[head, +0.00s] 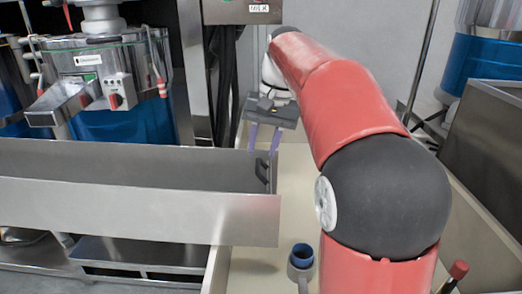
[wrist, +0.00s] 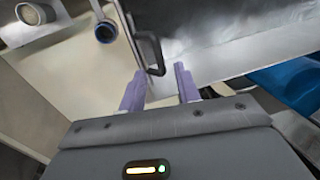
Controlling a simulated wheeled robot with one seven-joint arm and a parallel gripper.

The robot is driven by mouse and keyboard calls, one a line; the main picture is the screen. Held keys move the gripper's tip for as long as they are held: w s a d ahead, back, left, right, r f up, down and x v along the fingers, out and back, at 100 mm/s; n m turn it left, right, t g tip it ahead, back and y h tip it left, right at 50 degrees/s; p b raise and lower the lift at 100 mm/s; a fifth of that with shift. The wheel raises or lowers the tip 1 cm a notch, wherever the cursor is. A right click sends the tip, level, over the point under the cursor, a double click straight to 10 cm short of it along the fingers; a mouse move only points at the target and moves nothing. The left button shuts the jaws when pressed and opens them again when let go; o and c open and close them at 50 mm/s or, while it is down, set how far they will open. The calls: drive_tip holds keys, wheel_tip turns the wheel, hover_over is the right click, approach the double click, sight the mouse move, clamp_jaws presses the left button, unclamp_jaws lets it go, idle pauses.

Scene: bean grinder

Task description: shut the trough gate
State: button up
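The long metal trough (head: 130,209) runs across the left of the head view. A dark handle (head: 263,172) sits at its right end, on what looks like the gate. In the wrist view the same handle (wrist: 152,52) is black and bracket-shaped, beside a thin plate edge (wrist: 128,28). My gripper (head: 264,146) is open at the trough's right end, its purple fingers pointing down. In the wrist view my gripper (wrist: 160,72) has the handle's near end just ahead of the gap between its fingertips. Contact is not visible. I cannot tell how far the gate stands open.
A grey cup with a blue inside (head: 301,256) stands on the pale counter (head: 255,270) near the front. A red-topped stick (head: 458,270) is at the lower right. A metal machine with a blue drum (head: 125,120) stands behind the trough. A metal bin (head: 490,140) is at the right.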

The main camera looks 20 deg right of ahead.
drive_tip(key=p+v, duration=0.1)
drive_tip(key=v, duration=0.4)
drive_tip(key=shift+r, duration=0.1)
drive_tip(key=c, duration=0.4)
drive_tip(key=shift+r+n, duration=0.25)
drive_tip(key=shift+n, duration=0.45)
drive_tip(key=shift+c, duration=1)
drive_tip(key=r+n+p, duration=0.1)
drive_tip(key=n, duration=0.3)
drive_tip(key=r+n, duration=0.2)
drive_tip(key=n, duration=0.2)
drive_tip(key=r+n+p, duration=0.1)
drive_tip(key=r+n, duration=0.1)
drive_tip(key=n, duration=0.2)
drive_tip(key=shift+s+a+r+n+p, duration=0.1)
drive_tip(key=shift+s+a+n+p, duration=0.05)
drive_tip(key=shift+a+n+p, duration=0.15)
clamp_jaws()
drive_tip(key=f+n, duration=0.1)
drive_tip(key=f, duration=0.3)
drive_tip(key=a+f+n+b, duration=0.1)
drive_tip(key=f, duration=0.2)
drive_tip(key=f+n+b, duration=0.1)
drive_tip(key=f+n, duration=0.1)
drive_tip(key=f, duration=0.2)
drive_tip(key=shift+a+f, duration=0.3)
drive_tip(key=shift+a, duration=0.05)
drive_tip(key=shift+d+f, duration=0.1)
drive_tip(key=shift+f, duration=0.35)
